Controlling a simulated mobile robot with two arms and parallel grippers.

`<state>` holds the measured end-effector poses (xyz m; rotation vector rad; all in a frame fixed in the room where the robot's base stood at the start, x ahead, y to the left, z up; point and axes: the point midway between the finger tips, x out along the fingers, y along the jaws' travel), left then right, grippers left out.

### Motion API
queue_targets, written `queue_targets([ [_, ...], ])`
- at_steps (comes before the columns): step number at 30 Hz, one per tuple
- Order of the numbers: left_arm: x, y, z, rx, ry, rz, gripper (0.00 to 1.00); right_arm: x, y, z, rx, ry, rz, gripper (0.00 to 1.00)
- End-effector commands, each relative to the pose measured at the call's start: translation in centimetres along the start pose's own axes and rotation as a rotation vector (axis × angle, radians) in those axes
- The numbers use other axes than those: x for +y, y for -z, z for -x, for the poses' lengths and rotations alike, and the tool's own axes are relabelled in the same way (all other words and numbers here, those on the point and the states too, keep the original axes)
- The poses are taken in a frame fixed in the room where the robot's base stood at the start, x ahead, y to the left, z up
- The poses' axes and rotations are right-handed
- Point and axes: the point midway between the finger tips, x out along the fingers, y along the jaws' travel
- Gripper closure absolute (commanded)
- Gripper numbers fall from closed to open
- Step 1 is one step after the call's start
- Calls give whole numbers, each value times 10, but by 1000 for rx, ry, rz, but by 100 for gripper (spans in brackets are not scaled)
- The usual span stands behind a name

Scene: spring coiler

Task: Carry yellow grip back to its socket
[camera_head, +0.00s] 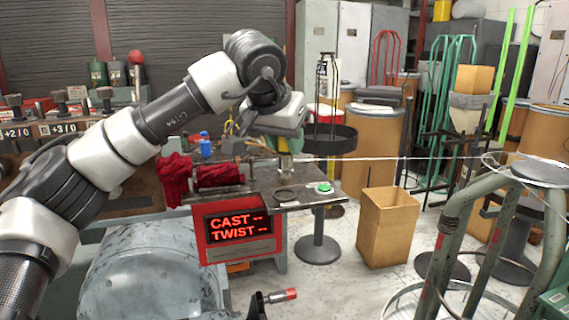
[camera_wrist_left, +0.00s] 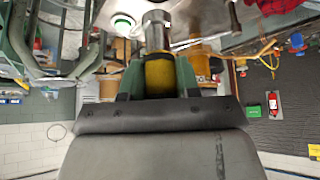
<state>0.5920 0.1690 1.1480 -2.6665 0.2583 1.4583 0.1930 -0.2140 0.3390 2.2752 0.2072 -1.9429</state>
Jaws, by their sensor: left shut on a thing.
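The yellow grip (camera_wrist_left: 160,76) is between the green fingers of my left gripper (camera_wrist_left: 158,88) in the left wrist view. A bright metal cylinder (camera_wrist_left: 156,32) extends from its far end. A dark ring (camera_head: 285,195) lies on the plate, close to the green button (camera_head: 324,187). I cannot tell for sure whether this ring is the socket. My right gripper is not in view.
A red display box (camera_head: 240,235) reading CAST and TWIST is fixed at the front of the bench. Red cloth (camera_head: 174,180) lies left of the plate. A taut pale wire (camera_head: 400,158) runs rightwards. A cardboard box (camera_head: 388,226) and green-grey stool (camera_head: 455,230) stand to the right.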

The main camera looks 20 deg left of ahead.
Motion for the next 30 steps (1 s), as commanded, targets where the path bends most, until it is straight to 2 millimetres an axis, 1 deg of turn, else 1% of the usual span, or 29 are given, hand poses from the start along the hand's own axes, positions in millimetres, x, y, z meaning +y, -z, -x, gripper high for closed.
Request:
queue_targets([
  [2,-3,1,-4,2,0,0,100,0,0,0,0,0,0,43],
  [5,-5,-4,-14,-1,0,-2,100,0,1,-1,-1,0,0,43],
  [8,-5,-13,-27,-1,0,-1,100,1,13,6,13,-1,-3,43],
  [11,-4,-19,-36,0,0,-2,100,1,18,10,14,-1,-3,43],
  [23,-4,-22,-40,1,-1,-1,100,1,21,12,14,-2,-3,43],
  [24,-4,-22,-40,0,-1,-1,64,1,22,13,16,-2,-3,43],
  [28,-4,-22,-40,0,0,-1,44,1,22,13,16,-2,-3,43],
  [30,-4,-22,-40,0,0,-1,43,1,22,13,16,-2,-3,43],
])
